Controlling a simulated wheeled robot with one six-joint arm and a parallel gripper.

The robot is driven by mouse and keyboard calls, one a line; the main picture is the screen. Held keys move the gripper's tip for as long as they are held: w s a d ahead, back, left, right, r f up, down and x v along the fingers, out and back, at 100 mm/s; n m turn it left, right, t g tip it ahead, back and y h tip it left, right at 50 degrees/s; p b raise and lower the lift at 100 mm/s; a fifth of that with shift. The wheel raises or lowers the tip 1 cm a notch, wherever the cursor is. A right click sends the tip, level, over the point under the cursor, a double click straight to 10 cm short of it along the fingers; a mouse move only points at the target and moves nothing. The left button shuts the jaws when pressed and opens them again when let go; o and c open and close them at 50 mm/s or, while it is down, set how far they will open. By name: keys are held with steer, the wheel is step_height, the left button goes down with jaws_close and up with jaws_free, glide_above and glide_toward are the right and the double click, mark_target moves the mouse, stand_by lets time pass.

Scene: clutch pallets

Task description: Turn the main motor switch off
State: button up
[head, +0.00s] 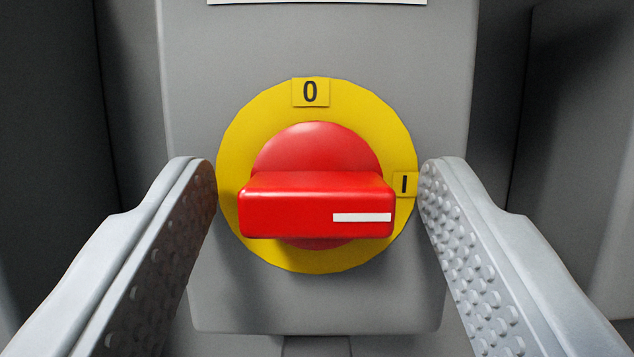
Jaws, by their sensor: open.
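The main motor switch is a red rotary knob (316,200) on a round yellow plate (240,130), mounted on a grey box (400,60). The knob's bar lies horizontal, and its white line points right, toward the "I" label (405,185). The "0" label (310,92) is at the top of the plate. My gripper (318,180) is open, with one studded finger left of the knob and one right of it. A gap shows between each finger and the knob's ends. The right fingertip is beside the "I" label; whether it touches the plate I cannot tell.
A white plate edge (316,1) is cut off at the top of the view. Dark grey panels (50,90) flank the box on the left and right, with shadowed recesses beside it. The box's face around the yellow plate is bare.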

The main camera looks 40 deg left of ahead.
steer(key=shift+c, duration=0.5)
steer(key=c, duration=0.8)
steer(key=shift+n, duration=0.3)
steer(key=n+g+y, duration=0.1)
steer(key=n, duration=0.2)
steer(key=n+g+y, duration=0.1)
steer(key=n, duration=0.2)
steer(key=shift+w+d+g, duration=0.15)
steer(key=shift+g, duration=0.15)
steer(key=n+g, duration=0.1)
steer(key=n, duration=0.2)
steer(key=n+g+y, duration=0.1)
steer(key=n, duration=0.2)
steer(key=shift+d+g+y, duration=0.1)
steer(key=shift+g+y, duration=0.2)
steer(key=n+g, duration=0.2)
steer(key=n, duration=0.3)
steer(key=shift+r+n, duration=0.15)
steer(key=shift+n, duration=0.15)
steer(key=shift+r+n+g+h, duration=0.1)
steer(key=shift+n+g+h, duration=0.3)
steer(key=shift+n, duration=0.65)
steer(key=shift+n+g+h, duration=0.3)
steer(key=shift+n+g, duration=0.2)
steer(key=shift+n, duration=0.55)
